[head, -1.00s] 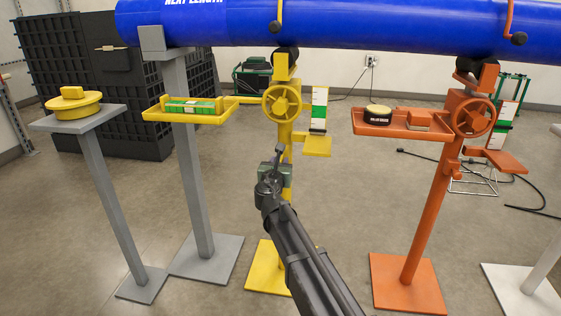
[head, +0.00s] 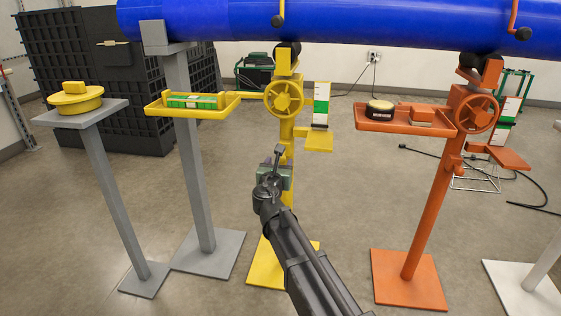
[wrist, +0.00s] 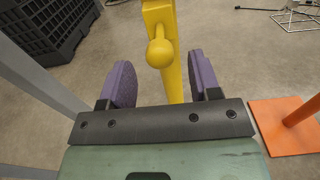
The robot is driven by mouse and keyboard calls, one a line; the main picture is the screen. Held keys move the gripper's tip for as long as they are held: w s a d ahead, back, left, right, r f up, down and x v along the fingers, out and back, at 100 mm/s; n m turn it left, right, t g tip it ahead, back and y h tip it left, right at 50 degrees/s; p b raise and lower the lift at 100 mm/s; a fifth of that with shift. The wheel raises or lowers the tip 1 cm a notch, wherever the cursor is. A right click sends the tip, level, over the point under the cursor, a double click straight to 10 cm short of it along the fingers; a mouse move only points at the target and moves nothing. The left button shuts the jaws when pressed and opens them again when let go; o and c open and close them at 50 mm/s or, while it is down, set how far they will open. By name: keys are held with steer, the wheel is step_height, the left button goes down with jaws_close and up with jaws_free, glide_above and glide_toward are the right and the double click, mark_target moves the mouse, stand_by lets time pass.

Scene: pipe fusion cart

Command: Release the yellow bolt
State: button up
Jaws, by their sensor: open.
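The yellow bolt (wrist: 159,53) shows in the wrist view as a round-headed knob on the yellow stand's post (wrist: 172,75). My gripper (wrist: 161,66) is open, its two purple finger pads apart to the left and right of the post. The bolt head appears between the fingertips, near their far ends, with gaps on both sides; no contact is visible. In the head view my gripper (head: 276,163) is in front of the yellow post, below the yellow handwheel (head: 284,98). My arm and gripper hide the bolt there.
A blue pipe (head: 350,22) lies across the stand tops. A yellow tray (head: 160,108) holds a green level, left of the handwheel. A grey stand (head: 112,112) bears a yellow cap. The orange stand (head: 428,210) is at right. Floor between the stands is clear.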

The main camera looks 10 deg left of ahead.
steer(key=s, duration=0.8)
steer(key=shift+w, duration=0.1)
steer(key=s+d+f+m+g+h+p, duration=0.1)
steer(key=s+d+f+m+g+h, duration=0.3)
steer(key=d+m, duration=0.65)
steer(key=s+d+f+m+g+h+p, duration=0.15)
steer(key=s+d+f+m+g, duration=0.45)
steer(key=m, duration=0.8)
steer(key=s+d+r+m+g+y+p, duration=0.1)
steer(key=s+d+m+g+y+p, duration=0.25)
steer(key=s+d+m, duration=0.35)
steer(key=s+d+r+m+g+y+p, duration=0.2)
steer(key=s+d+m+g+p, duration=0.25)
steer(key=d, duration=0.45)
step_height(320, 180, up, 37)
steer(key=d+p, duration=0.1)
steer(key=p, duration=3.6)
steer(key=shift+w+d+r, duration=0.15)
steer(key=shift+w+d, duration=0.1)
